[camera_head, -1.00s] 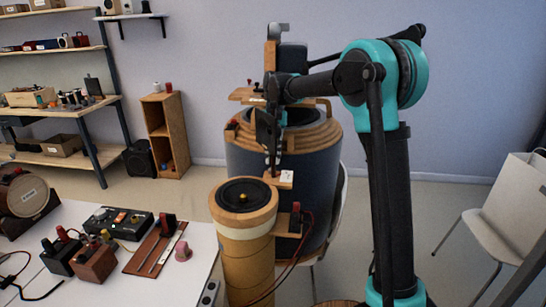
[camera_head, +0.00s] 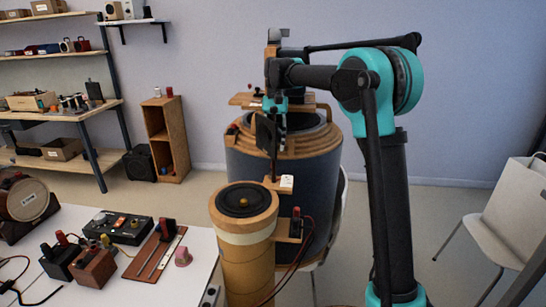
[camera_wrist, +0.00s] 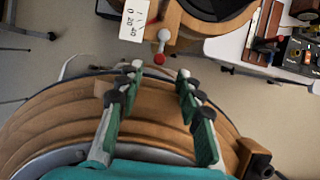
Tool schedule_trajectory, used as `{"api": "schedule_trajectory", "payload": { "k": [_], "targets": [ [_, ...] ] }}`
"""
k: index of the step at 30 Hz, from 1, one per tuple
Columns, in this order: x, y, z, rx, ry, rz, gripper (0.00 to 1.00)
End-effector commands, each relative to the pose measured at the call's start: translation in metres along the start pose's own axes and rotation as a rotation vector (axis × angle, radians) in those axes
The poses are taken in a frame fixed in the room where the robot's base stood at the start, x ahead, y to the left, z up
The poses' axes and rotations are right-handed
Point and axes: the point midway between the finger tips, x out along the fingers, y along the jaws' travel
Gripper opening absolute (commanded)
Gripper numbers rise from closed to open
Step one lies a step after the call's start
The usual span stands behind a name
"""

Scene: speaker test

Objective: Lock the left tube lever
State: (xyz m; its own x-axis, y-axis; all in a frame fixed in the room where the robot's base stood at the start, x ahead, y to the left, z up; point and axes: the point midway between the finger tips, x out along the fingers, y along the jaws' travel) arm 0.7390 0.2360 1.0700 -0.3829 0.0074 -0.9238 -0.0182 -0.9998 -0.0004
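The wooden tube (camera_head: 247,240) with a black round top stands in front of the large dark drum. A wooden bracket with a white number card (camera_head: 287,181) sticks out at its back right rim. The card (camera_wrist: 133,20) also shows in the wrist view, beside the tube's rim (camera_wrist: 190,25). A small lever with a white knob and a red ball end (camera_wrist: 159,58) sits there. My gripper (camera_wrist: 160,70) is open and empty, its fingertips just short of the red ball, one to each side in the picture. In the head view the lever is too small to make out.
The large drum (camera_head: 262,185) with wooden rings stands right behind the tube, under my gripper. A white table (camera_head: 165,283) with several electrical devices is at the left. Red wires (camera_head: 290,270) hang at the tube's right. A white chair (camera_head: 505,245) stands far right.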

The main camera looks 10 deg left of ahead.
Motion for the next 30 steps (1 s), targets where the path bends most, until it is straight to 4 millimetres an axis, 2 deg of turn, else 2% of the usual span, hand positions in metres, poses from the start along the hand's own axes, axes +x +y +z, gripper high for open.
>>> {"api": "schedule_trajectory", "payload": {
  "k": [3,6,12,25,28,30],
  "targets": [
    [-0.024,0.000,0.000,0.001,0.000,0.000,0.36],
    [-0.039,0.000,-0.001,0.001,0.000,0.000,0.36],
    [-0.056,0.000,0.000,0.001,0.000,0.000,0.36],
    [-0.056,0.003,0.000,0.001,0.006,-0.003,0.36],
    [-0.047,0.015,-0.001,0.002,0.031,-0.014,0.36],
    [-0.036,0.032,-0.002,0.003,0.065,-0.028,0.36]
  ]
}}
